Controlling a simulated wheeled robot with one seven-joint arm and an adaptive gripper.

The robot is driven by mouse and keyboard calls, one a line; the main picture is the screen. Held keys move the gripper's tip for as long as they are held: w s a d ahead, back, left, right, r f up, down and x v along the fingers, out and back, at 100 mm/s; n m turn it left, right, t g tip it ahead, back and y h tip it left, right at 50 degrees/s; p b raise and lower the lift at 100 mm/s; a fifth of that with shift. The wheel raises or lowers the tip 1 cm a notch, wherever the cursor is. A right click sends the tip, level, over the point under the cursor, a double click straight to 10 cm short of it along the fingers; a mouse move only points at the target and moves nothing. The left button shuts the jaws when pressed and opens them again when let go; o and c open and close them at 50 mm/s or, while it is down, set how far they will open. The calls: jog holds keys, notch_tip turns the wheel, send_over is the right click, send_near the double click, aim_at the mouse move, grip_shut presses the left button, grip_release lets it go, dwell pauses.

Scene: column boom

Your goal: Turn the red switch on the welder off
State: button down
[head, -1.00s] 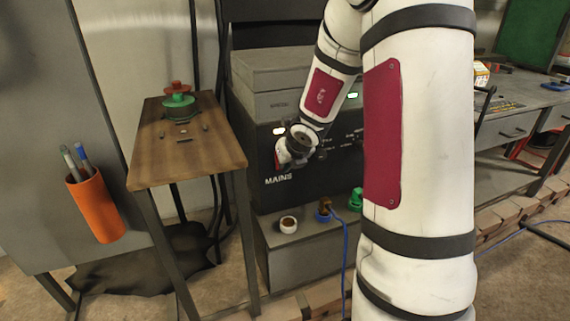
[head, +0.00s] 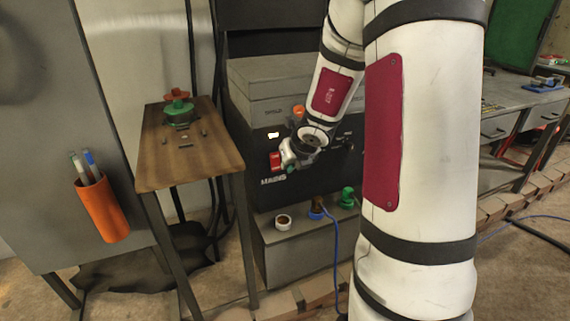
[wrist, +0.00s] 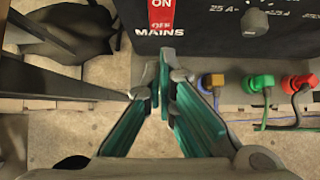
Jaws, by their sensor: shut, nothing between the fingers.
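The welder is a dark box (head: 262,110) with white lettering, including MAINS. Its red switch (head: 275,162) sits above that word, just left of my gripper in the head view. In the wrist view the switch (wrist: 162,14) is at the top edge, with a bright ON face above and a foreshortened OFF part below; its upper end is cut off. My gripper (wrist: 160,82) is shut and empty, its teal fingers together below the MAINS label. In the head view my gripper (head: 288,168) is close to the front panel; contact cannot be told.
A small wooden-topped table (head: 185,160) stands left of the welder. Below the panel are blue (wrist: 212,80), green (wrist: 258,82) and red (wrist: 298,82) connectors with cables. An orange pen holder (head: 102,208) hangs at the left. A dial (wrist: 255,20) is right of the switch.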

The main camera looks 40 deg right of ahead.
jog(key=shift+p+v, duration=1.3)
jog(key=shift+v, duration=1.4)
jog(key=shift+w, duration=0.1)
jog(key=shift+s+a+f+g, duration=0.1)
jog(key=shift+s+f+g, duration=0.2)
jog(key=shift+f, duration=0.2)
